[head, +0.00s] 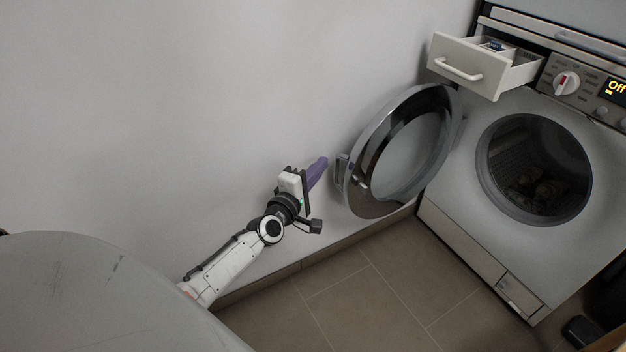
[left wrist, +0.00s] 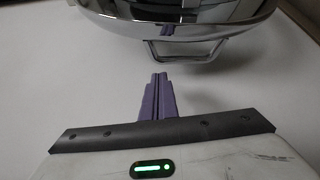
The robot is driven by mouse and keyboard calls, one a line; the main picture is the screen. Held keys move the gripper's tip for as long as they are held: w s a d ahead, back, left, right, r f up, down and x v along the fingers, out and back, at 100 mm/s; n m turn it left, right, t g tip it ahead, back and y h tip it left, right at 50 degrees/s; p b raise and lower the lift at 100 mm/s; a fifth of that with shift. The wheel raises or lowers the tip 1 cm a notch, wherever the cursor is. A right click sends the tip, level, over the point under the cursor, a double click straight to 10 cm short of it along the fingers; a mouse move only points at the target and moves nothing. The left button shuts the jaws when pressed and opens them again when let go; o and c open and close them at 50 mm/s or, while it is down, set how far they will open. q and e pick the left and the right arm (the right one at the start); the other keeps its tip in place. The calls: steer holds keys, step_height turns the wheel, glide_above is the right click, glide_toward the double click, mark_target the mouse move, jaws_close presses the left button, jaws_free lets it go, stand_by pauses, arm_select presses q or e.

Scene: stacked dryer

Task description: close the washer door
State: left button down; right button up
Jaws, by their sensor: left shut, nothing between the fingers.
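The washer (head: 480,220) stands at the right in the head view. Its round door (head: 405,150) with a chrome rim is wide open, swung left toward the wall. The door also shows at the top of the left wrist view (left wrist: 180,22), with its handle (left wrist: 205,50) on the near edge. My left gripper (head: 322,164) has purple fingers, shut and empty, just left of the door's handle edge. In the left wrist view the closed fingertips (left wrist: 158,76) are below and left of the handle, with a visible gap. My right gripper is in neither view.
The detergent drawer (head: 480,65) is pulled out above the door. The washer opening (head: 535,170) holds dark contents. A white wall (head: 200,90) runs behind my left arm. The tiled floor (head: 370,290) in front of the washer is mostly clear.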

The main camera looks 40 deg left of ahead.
arm_select(q)
steer(key=w, duration=0.2)
steer(key=w+b, duration=0.1)
steer(key=w, duration=0.1)
steer(key=shift+a+f, duration=0.15)
steer(key=shift+a, duration=0.15)
steer(key=shift+d, duration=0.15)
